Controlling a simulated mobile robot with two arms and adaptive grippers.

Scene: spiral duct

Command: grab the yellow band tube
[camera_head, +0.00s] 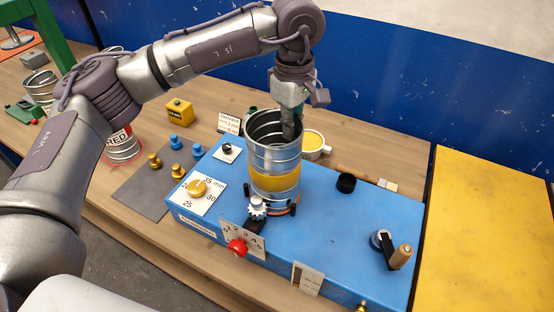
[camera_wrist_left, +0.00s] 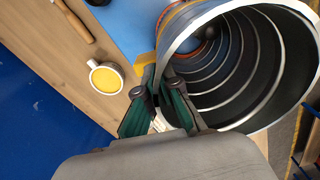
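The yellow band tube (camera_head: 273,183) is a ribbed silver duct with a yellow band around its middle. It stands upright on the blue machine (camera_head: 345,222). My left gripper (camera_head: 291,128) reaches down at its open top, on the far rim. In the left wrist view the tube (camera_wrist_left: 270,60) opens toward the camera, and the fingers of my left gripper (camera_wrist_left: 159,76) straddle its rim, one inside and one outside. Their tips are close together and look shut on the thin wall, though contact is partly hidden. My right gripper is out of view.
A white cup with yellow contents (camera_head: 313,143) stands behind the tube. A black ring (camera_head: 346,183) and a crank handle (camera_head: 401,257) are on the right. A red-labelled tube (camera_head: 124,146) stands at left. A yellow panel (camera_head: 490,235) lies right of the machine.

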